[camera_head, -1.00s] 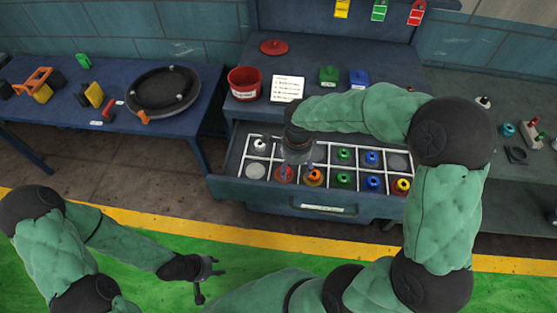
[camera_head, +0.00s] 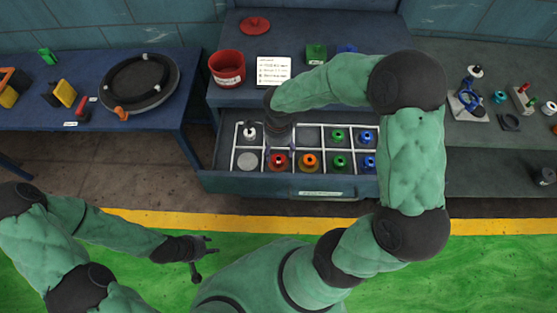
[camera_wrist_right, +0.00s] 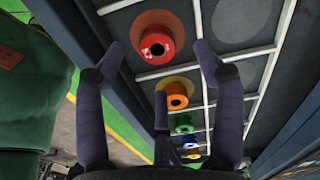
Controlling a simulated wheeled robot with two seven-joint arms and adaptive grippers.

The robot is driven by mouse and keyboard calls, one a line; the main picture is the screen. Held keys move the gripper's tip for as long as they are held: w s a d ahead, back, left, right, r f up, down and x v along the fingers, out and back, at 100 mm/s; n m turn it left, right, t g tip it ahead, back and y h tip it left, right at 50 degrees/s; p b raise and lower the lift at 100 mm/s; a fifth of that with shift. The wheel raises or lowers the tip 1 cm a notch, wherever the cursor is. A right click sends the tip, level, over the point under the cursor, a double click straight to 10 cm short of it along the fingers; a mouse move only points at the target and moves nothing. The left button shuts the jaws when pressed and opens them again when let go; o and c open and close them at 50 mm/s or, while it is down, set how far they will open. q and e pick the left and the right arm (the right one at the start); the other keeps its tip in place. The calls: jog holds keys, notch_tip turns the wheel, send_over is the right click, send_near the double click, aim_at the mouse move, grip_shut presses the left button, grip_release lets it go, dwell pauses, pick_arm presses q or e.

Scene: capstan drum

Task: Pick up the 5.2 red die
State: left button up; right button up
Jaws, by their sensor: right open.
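The red die (camera_head: 278,161) is a small round piece with a dark centre hole, in the front row of the open divided drawer, between an empty grey round spot and an orange die (camera_head: 309,161). In the right wrist view the red die (camera_wrist_right: 155,43) sits on an orange-brown disc just ahead of my fingers. No size mark is readable. My right gripper (camera_head: 281,138) is open and empty above the drawer, just behind the red die, and its spread fingers (camera_wrist_right: 157,72) point towards it. My left gripper (camera_head: 206,258) is open and empty over the green floor.
Green and blue dies (camera_head: 340,161) fill compartments to the right; a white-topped piece (camera_head: 250,131) is at the back left. The drawer (camera_head: 320,192) has thin white dividers. A red bin (camera_head: 227,70) and white card (camera_head: 273,71) stand on the bench behind.

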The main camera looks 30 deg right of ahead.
aim_at(279, 159)
jog(key=f, duration=0.4)
jog(key=shift+s+f+b, duration=0.2)
jog(key=shift+f+b, duration=0.1)
jog(key=shift+b, duration=0.1)
grip_shut()
jog(key=shift+r, duration=0.1)
